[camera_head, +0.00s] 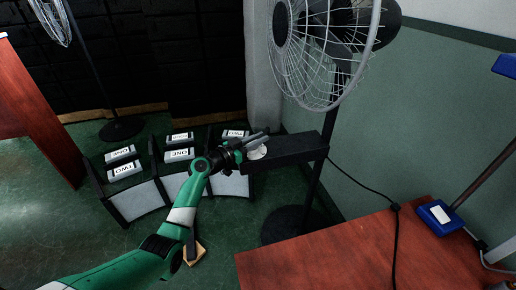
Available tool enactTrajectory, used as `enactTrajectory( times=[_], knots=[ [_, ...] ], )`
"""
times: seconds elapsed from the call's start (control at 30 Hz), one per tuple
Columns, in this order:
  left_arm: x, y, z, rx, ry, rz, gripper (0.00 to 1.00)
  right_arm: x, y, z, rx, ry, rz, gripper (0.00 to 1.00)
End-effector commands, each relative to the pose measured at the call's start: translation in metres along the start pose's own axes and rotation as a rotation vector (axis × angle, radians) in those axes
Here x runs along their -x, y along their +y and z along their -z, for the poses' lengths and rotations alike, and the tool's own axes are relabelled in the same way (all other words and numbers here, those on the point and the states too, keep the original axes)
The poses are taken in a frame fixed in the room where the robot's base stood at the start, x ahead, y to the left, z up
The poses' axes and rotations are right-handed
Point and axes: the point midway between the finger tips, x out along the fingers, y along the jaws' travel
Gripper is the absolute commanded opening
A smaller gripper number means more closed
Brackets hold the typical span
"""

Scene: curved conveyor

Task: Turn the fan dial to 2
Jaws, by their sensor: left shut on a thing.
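The standing fan (331,50) is at the upper middle, with a round wire cage and a dark pole on a round black base (292,224). A dark control box (286,152) sticks out to the left from its pole. The pale round dial (257,152) is at the box's left end. My left gripper (254,145) is at the dial, shut on it, with its fingers partly covering it. The number the dial points to is too small to read. My right gripper is not in view.
Grey bins stand on the floor behind my left arm, with labelled boxes (125,170) reading ONE and TWO. A red-brown table (330,262) fills the lower right, with a blue device (440,216) and cables. Another fan stands at the upper left.

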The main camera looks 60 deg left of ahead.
Motion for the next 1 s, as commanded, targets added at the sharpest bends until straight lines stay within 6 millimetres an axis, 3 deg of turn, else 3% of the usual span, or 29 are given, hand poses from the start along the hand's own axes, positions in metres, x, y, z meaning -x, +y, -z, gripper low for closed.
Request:
enactTrajectory(
  times=[0.4,0.87,0.9,1.0],
  knots=[
    [0.0008,0.0051,-0.0006,0.002,-0.004,-0.184,0.00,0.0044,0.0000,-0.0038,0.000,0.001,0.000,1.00],
    [0.0008,0.0059,-0.0015,0.001,-0.005,-0.199,0.00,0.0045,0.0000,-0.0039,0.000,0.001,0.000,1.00],
    [0.0008,0.0059,-0.0015,0.001,-0.006,-0.199,0.25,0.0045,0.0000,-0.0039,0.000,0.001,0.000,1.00],
    [0.0008,0.0059,-0.0014,0.001,-0.005,-0.199,0.43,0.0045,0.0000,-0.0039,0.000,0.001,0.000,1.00]
  ],
)
